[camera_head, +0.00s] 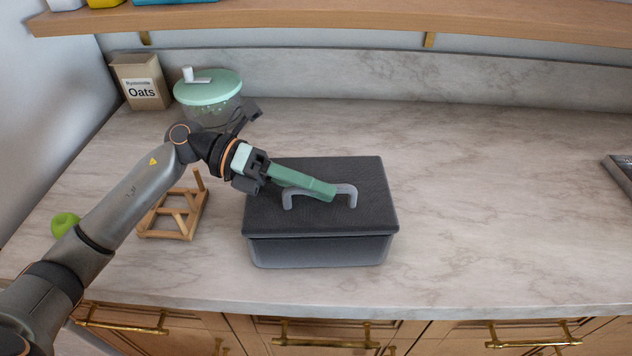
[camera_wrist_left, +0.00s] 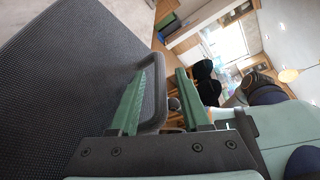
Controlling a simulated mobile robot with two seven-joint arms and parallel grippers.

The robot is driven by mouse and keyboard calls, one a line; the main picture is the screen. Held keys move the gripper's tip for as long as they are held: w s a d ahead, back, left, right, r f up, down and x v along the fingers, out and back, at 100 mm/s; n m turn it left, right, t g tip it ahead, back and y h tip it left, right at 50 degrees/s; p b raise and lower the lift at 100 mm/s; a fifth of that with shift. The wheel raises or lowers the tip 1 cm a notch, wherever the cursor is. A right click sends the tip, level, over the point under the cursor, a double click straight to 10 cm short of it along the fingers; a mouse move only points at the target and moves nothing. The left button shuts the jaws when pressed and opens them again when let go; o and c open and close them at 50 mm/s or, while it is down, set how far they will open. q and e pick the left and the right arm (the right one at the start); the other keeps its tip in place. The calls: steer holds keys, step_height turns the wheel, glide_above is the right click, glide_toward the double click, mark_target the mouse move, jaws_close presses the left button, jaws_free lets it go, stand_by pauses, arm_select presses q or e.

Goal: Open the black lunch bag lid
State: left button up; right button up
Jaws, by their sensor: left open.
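The black lunch bag (camera_head: 320,250) stands on the marble counter with its dark textured lid (camera_head: 345,175) closed on top. A grey arched handle (camera_head: 354,190) rises from the lid. My left gripper (camera_head: 328,192) has green fingers reaching over the lid to the handle. In the left wrist view, the open fingers (camera_wrist_left: 168,68) stand either side of part of the grey handle (camera_wrist_left: 158,110), with the lid (camera_wrist_left: 70,80) at the left. The handle lies close to the left finger; I cannot tell whether they touch. My right gripper is not in view.
A wooden rack (camera_head: 176,213) and a green apple (camera_head: 64,224) are left of the bag, by my left arm. A mint-lidded container (camera_head: 208,88) and an oats box (camera_head: 142,82) stand behind. The counter right of the bag is clear up to a grey tray (camera_head: 620,170).

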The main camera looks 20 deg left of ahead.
arm_select(q)
jaws_close()
stand_by(0.4)
stand_by(1.1)
